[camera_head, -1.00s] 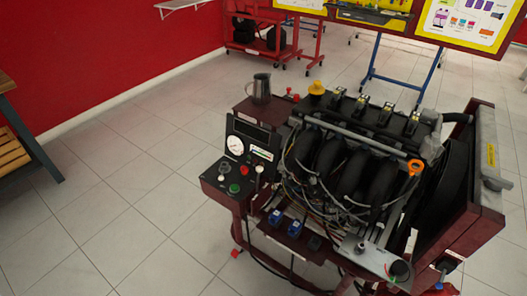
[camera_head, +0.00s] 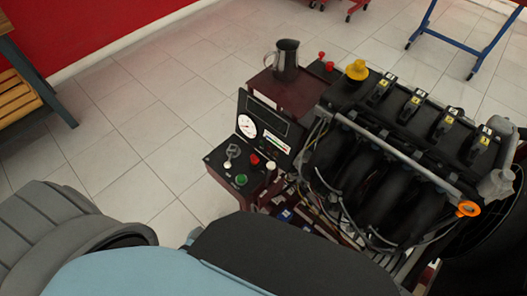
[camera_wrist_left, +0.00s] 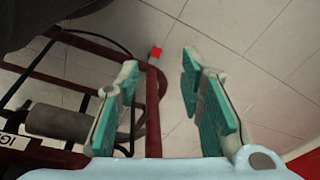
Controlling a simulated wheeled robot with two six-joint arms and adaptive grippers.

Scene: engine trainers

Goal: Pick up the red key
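No object is clearly recognisable as a key. Two small red pieces stand at the back of the engine trainer beside the jug: a red knob-like piece (camera_head: 329,66) and a smaller red piece (camera_head: 321,55); I cannot tell whether either is the red key. A red button (camera_head: 254,159) sits on the control panel (camera_head: 216,160). My left gripper (camera_wrist_left: 160,66) is open and empty in the left wrist view, its teal pads apart above the floor beside a dark red frame. Its fingers are not visible in the head view. My right gripper is not in view.
The engine (camera_head: 365,185) fills the right side, with a yellow cap (camera_head: 357,70) and orange ring (camera_head: 468,209). A metal jug (camera_head: 287,60) stands on the trainer. A small red block (camera_wrist_left: 156,52) is low by the frame. Tiled floor on the left is free.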

